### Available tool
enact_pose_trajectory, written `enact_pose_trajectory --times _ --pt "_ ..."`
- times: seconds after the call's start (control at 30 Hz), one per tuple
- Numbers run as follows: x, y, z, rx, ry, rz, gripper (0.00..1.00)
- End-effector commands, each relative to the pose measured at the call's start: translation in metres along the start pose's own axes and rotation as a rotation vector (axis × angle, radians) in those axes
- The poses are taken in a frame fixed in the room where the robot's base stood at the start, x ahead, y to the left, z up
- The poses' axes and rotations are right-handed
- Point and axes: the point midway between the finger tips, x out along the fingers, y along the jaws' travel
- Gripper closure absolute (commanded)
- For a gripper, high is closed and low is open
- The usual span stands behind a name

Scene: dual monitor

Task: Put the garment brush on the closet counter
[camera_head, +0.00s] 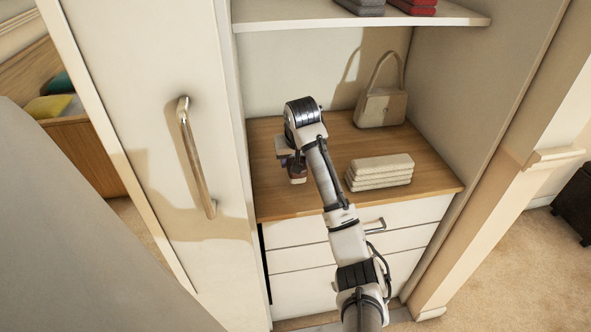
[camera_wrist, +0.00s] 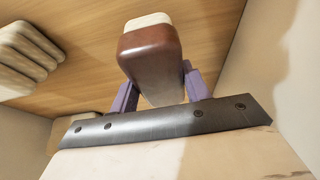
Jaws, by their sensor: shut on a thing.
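The garment brush (camera_wrist: 150,55) has a glossy brown body and a pale far end in the wrist view. It sits between the two purple fingers of my gripper (camera_wrist: 160,92), which is shut on it. In the head view the brush (camera_head: 298,175) shows as a small dark brown shape under my gripper (camera_head: 295,166). It is over the left part of the wooden closet counter (camera_head: 430,178). I cannot tell whether the brush touches the counter. My wrist hides part of the counter behind it.
A stack of folded cream cloths (camera_head: 380,171) lies on the counter right of my arm. A beige handbag (camera_head: 381,107) stands at the back right. A white shelf (camera_head: 360,20) with folded clothes hangs above. A closet door (camera_head: 150,130) with a metal handle is at left.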

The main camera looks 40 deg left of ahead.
Motion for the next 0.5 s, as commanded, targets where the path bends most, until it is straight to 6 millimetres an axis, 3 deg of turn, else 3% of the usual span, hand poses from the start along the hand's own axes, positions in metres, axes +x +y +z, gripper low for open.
enact_pose_trajectory --times 0.3,0.5 --pt "0.036 0.001 0.016 0.002 -0.002 -0.001 0.74" --pt "0.039 0.0 0.017 0.0 0.001 0.0 0.74"
